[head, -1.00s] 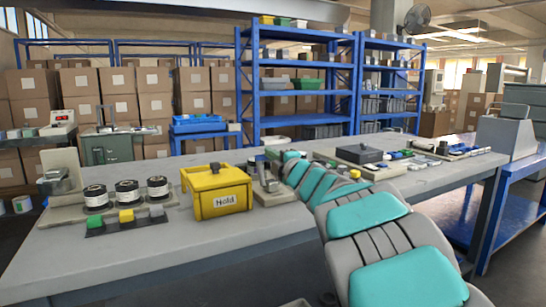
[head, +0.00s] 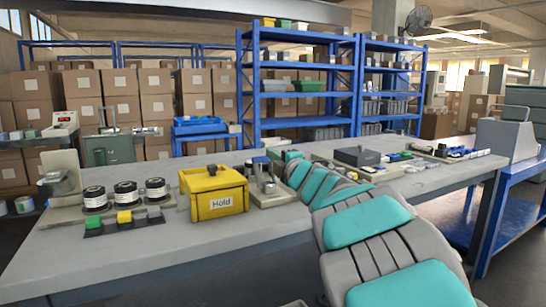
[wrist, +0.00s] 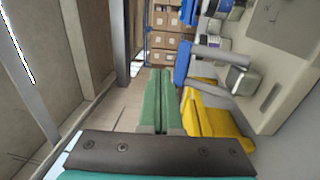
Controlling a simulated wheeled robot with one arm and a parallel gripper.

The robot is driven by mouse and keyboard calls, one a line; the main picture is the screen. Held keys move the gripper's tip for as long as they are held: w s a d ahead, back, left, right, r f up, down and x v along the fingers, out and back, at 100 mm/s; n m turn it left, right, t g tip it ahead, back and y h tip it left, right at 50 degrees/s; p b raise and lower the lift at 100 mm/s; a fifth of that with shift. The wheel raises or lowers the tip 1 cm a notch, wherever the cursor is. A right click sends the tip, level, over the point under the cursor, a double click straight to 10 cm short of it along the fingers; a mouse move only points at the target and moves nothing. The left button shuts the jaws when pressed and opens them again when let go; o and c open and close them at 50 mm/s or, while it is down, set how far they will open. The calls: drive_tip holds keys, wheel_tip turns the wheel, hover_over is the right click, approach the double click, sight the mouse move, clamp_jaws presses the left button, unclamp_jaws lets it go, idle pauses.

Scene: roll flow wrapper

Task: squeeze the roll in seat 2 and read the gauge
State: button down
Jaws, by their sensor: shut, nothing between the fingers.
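Three black rolls with white labels sit in a row on a pale base at the left of the bench in the head view; the middle one (head: 126,194) appears to be in seat 2. Colored blocks, green, yellow and grey, lie in front of them. My gripper's green fingers (wrist: 161,85) are together and empty in the wrist view, apart from the rolls. In the head view my arm reaches over the bench and its fingers are hard to make out. No readable gauge face shows. A metal fixture (head: 266,184) stands beside the yellow box.
A yellow box (head: 215,192) labelled "Hold" stands between the rolls and my arm; it also shows in the wrist view (wrist: 226,122). A dark grey box (head: 357,156) and small parts lie farther right. The bench's front left is clear.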

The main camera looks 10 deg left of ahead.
drive_tip(key=s+d+r, duration=0.4)
drive_tip(key=s+d, duration=0.1)
drive_tip(key=s, duration=0.3)
drive_tip(key=shift+d+r, duration=0.15)
drive_tip(key=shift+d, duration=0.1)
drive_tip(key=s+d+f+m+h, duration=0.1)
drive_tip(key=d+f+m+h, duration=0.2)
drive_tip(key=d+m+h, duration=0.45)
drive_tip(key=s+d+f+m+h, duration=0.1)
drive_tip(key=d+f+m+h, duration=0.25)
drive_tip(key=d, duration=0.75)
drive_tip(key=s+d+f+m+g+h, duration=0.35)
drive_tip(key=s+d+f+m, duration=0.35)
drive_tip(key=s+d+f, duration=0.3)
drive_tip(key=s+a+f+m+g+y, duration=0.15)
drive_tip(key=s+f+m+g, duration=0.5)
drive_tip(key=s+f, duration=0.95)
drive_tip(key=s+a+f+g+y, duration=0.1)
drive_tip(key=s+a+f+g, duration=0.1)
drive_tip(key=s, duration=0.7)
drive_tip(key=s+a+f+g+y, duration=0.1)
drive_tip(key=s+a+g, duration=0.4)
drive_tip(key=s, duration=0.5)
drive_tip(key=shift+s+a+f+g, duration=0.15)
drive_tip(key=shift+s+f+g, duration=0.15)
drive_tip(key=shift+f, duration=0.1)
